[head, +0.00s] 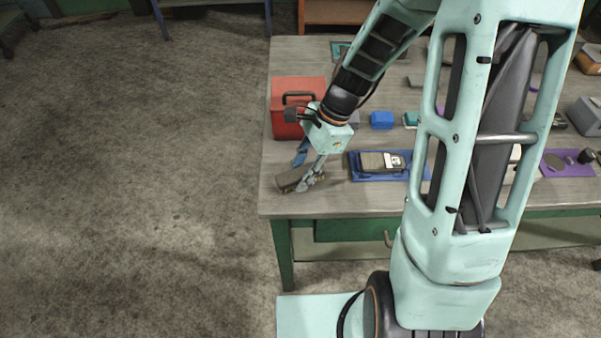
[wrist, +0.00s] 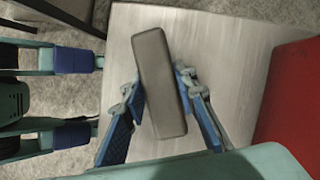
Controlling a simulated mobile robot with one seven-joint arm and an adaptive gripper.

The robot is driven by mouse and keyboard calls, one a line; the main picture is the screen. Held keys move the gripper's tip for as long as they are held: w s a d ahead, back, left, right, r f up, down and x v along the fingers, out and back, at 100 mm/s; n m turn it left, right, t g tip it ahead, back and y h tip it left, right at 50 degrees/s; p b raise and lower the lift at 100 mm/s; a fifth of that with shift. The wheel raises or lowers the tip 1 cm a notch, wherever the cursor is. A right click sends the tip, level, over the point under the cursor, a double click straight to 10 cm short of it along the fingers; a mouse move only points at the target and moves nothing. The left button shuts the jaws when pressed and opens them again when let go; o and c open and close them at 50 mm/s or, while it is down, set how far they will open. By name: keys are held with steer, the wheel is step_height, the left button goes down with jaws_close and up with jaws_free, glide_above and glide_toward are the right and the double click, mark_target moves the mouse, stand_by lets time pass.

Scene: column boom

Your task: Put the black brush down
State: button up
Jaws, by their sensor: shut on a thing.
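The brush (head: 292,181) shows as a plain dark grey-brown block near the table's front left corner. It also shows in the wrist view (wrist: 160,85), lying lengthwise between the fingers; no bristles are visible. My gripper (head: 305,176) points down and is shut on the brush, with one blue-padded finger on each long side. The fingers also show in the wrist view (wrist: 158,90). The brush is over or on the bare wooden tabletop (head: 335,203); I cannot tell whether it touches the wood.
A red box (head: 283,123) with a dark handle stands just behind my gripper. To the right, a blue tray (head: 360,176) holds a dark device. A blue block (head: 382,120) and a purple mat (head: 577,169) lie farther right. The table's left edge is close to the brush.

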steer(key=shift+f, duration=0.2)
steer(key=o, duration=1)
steer(key=shift+f, duration=0.15)
steer(key=shift+r, duration=0.5)
steer(key=p+v, duration=0.1)
steer(key=v, duration=1.1)
